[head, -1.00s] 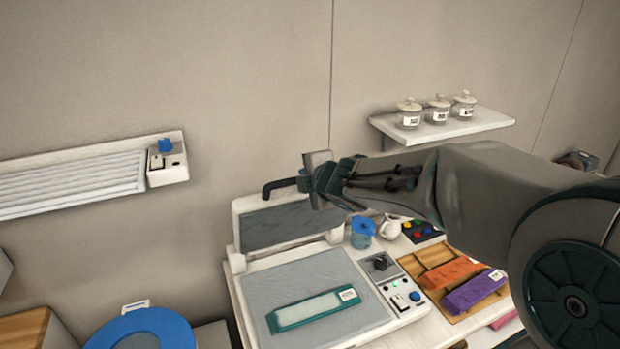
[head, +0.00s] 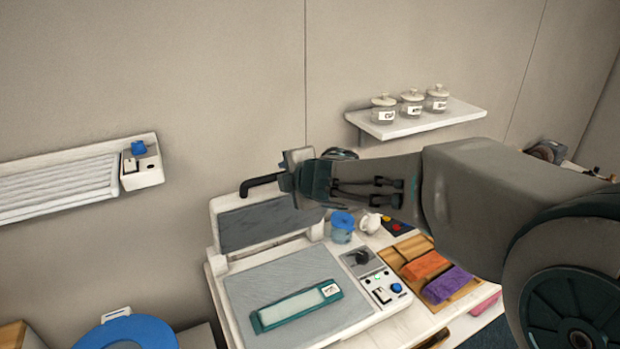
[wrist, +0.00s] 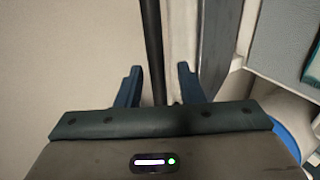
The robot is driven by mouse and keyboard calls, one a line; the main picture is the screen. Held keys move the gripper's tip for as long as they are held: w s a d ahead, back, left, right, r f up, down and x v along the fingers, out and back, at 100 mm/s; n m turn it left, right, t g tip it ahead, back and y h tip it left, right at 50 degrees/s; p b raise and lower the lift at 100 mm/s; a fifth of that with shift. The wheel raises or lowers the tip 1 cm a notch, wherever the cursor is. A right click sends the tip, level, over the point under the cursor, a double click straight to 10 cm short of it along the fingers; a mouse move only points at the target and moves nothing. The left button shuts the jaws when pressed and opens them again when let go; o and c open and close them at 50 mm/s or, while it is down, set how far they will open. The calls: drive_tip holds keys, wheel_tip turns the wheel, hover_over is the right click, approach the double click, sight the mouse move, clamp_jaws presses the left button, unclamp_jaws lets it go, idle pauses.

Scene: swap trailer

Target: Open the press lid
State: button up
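The press lid (head: 262,223) stands raised, roughly upright, at the back of the white press, with its grey inner plate facing me in the head view. Its black handle (head: 259,182) sticks out to the left at the top. My gripper (head: 295,175) is at the lid's upper right edge, by the handle, and hides that corner. In the wrist view my gripper (wrist: 160,72) has its fingers apart. The black handle bar (wrist: 152,40) and the lid's white edge (wrist: 180,35) run between them, with gaps visible beside the fingers.
A teal-framed item (head: 293,308) lies on the press bed (head: 245,285). A control panel (head: 375,278), a blue-lidded jar (head: 342,226) and a wooden tray (head: 408,247) with orange and purple cloths are to the right. A shelf (head: 425,122) with jars hangs above.

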drive_tip(key=v, duration=1.1)
drive_tip(key=shift+s, duration=0.15)
drive_tip(key=s+d+f+m+t+h+b, duration=0.1)
drive_tip(key=d+f+m+h+b, duration=0.15)
drive_tip(key=d+m+h, duration=0.45)
drive_tip(key=s+d+f+m+h+b, duration=0.1)
drive_tip(key=d+f+m+h, duration=0.15)
drive_tip(key=d+m, duration=0.8)
drive_tip(key=s+d+f+m+g+y+b, duration=0.1)
drive_tip(key=s+f+m+g+y+b, duration=0.2)
drive_tip(key=s+f+m+g, duration=0.4)
drive_tip(key=s+f, duration=0.8)
drive_tip(key=shift+d+f+g, duration=0.2)
drive_tip(key=shift+d+g, duration=0.15)
drive_tip(key=shift+g, duration=0.05)
